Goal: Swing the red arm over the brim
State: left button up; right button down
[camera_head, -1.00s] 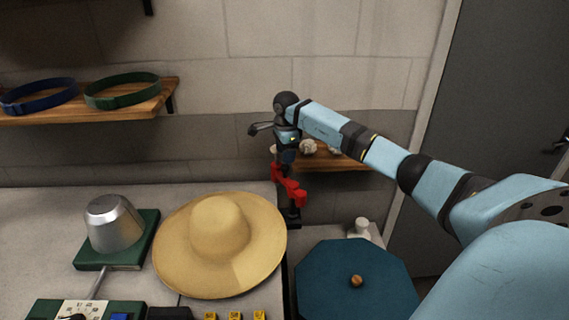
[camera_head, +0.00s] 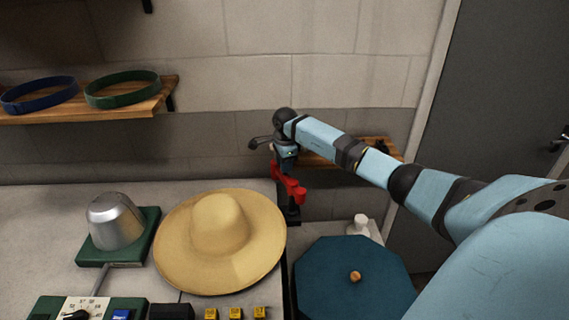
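A straw hat (camera_head: 218,225) with a wide brim lies on the pale worktop. The red arm (camera_head: 290,187) stands on a dark post behind and to the right of the hat, apart from the brim. My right gripper (camera_head: 284,166) reaches in from the right and points down at the top of the red arm. Its fingers are small and dark and merge with the post, so I cannot tell whether they are open or shut on it. My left gripper is out of view.
A metal hat block (camera_head: 114,221) on a green base stands left of the hat. A control panel (camera_head: 85,309) and yellow blocks (camera_head: 235,313) line the front. A blue octagonal top (camera_head: 355,282) stands to the right. A wall shelf (camera_head: 120,104) holds two hat bands.

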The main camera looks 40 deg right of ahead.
jog(key=shift+a+f+n+b, duration=0.1)
jog(key=shift+a+n+b, duration=0.05)
jog(key=shift+n+b, duration=0.4)
jog(key=s+a+n+b, duration=0.3)
jog(key=a+n+b, duration=0.3)
jog(key=n, duration=1)
jog(key=b, duration=0.3)
jog(key=shift+s+y+b, duration=0.25)
jog(key=shift+y+b, duration=0.05)
jog(key=shift+y, duration=0.1)
jog(key=shift+a, duration=0.15)
jog(key=c, duration=0.8)
grip_release()
jog(key=shift+c, duration=0.2)
